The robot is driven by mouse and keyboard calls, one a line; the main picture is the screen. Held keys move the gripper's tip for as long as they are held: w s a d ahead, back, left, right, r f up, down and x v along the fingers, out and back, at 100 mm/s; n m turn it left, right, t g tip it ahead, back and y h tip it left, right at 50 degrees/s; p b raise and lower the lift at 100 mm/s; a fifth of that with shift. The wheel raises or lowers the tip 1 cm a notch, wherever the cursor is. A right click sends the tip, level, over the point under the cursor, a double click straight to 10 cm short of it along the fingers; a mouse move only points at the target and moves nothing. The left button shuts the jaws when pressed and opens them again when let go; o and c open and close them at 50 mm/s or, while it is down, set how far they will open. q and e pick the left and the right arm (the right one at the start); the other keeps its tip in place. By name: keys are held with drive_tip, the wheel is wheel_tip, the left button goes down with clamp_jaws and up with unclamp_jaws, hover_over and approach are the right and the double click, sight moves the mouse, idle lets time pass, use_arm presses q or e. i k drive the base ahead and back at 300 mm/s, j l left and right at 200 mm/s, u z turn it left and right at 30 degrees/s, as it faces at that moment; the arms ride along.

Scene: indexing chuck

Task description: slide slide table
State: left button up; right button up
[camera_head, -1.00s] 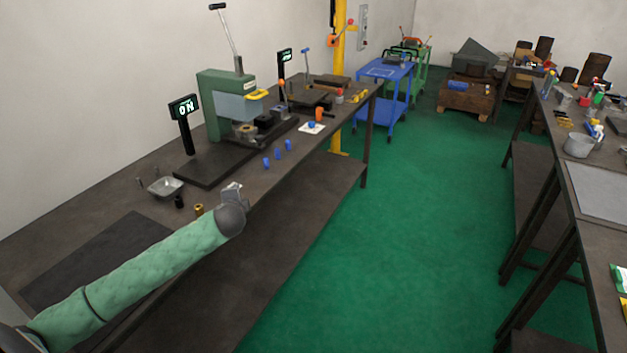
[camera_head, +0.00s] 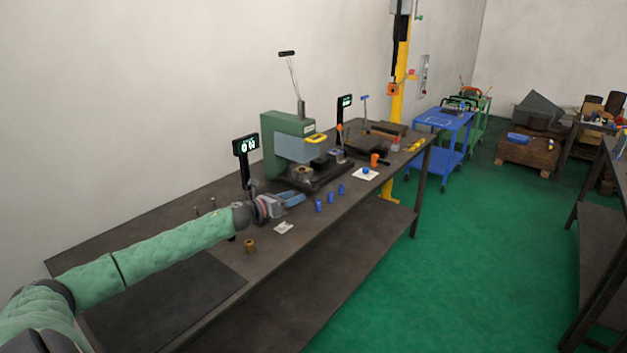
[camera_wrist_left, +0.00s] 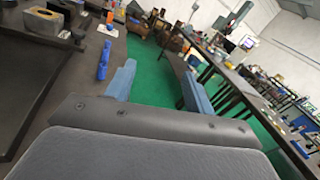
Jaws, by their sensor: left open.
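The dark slide table (camera_head: 340,174) is a long low black base at the foot of the green press (camera_head: 287,128). A round chuck (camera_head: 303,172) and small blocks sit on it. In the left wrist view a dark base with the chuck (camera_wrist_left: 43,20) shows at the upper left. My left gripper (camera_head: 299,197) has blue fingers and is above the bench, in front of the base's near end. Its fingers (camera_wrist_left: 158,88) are apart with nothing between them. I cannot tell whether it touches anything. My right gripper is not in view.
A brass cylinder (camera_head: 249,246) and a pale flat piece (camera_head: 284,228) are nearer. A black display (camera_head: 246,147) stands behind my arm. The green floor (camera_head: 470,270) is clear.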

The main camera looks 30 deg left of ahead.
sight(328, 162)
drive_tip(key=i+j, duration=0.8)
